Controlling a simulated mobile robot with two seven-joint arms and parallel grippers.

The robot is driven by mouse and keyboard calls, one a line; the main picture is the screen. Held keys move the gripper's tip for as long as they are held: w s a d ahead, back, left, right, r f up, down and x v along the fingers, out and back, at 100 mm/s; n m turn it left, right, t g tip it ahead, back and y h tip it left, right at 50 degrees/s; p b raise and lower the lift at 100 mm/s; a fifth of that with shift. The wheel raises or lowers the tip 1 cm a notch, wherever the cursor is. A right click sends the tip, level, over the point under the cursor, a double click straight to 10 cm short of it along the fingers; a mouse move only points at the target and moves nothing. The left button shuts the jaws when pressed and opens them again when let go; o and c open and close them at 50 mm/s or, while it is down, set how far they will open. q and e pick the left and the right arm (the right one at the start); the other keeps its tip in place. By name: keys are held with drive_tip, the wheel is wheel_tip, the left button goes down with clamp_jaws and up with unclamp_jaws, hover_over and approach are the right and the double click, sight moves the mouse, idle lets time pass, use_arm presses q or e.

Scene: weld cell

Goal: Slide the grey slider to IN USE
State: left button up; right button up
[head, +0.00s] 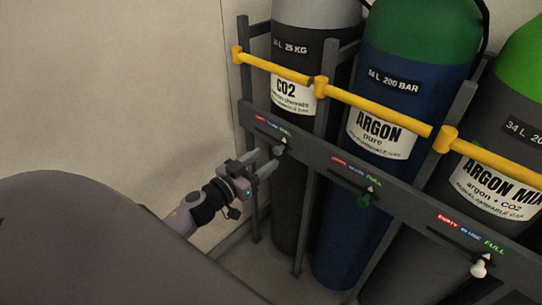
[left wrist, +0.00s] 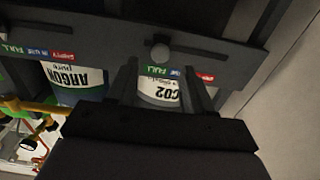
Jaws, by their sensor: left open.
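The grey slider (head: 278,150) is a round knob on the dark rail in front of the CO2 cylinder (head: 292,98). It sits at the green FULL end of its label strip (head: 272,126), right of the blue IN USE mark. My left gripper (head: 263,163) is open, with its fingers pointing at the grey slider from the lower left. In the left wrist view the slider (left wrist: 160,51) shows just beyond the open fingertips (left wrist: 163,72), roughly centred between them. I see no clear contact. My right gripper is in neither view.
A green slider (head: 366,200) and a white slider (head: 479,268) sit farther right on the same rail (head: 315,162), both at FULL. Yellow bars (head: 375,106) cross the cylinders above. A plain wall (head: 110,90) is at the left.

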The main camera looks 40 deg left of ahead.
sight(276, 151)
use_arm(q)
drive_tip(key=shift+w+d, duration=0.2)
drive_tip(key=shift+w, duration=1.75)
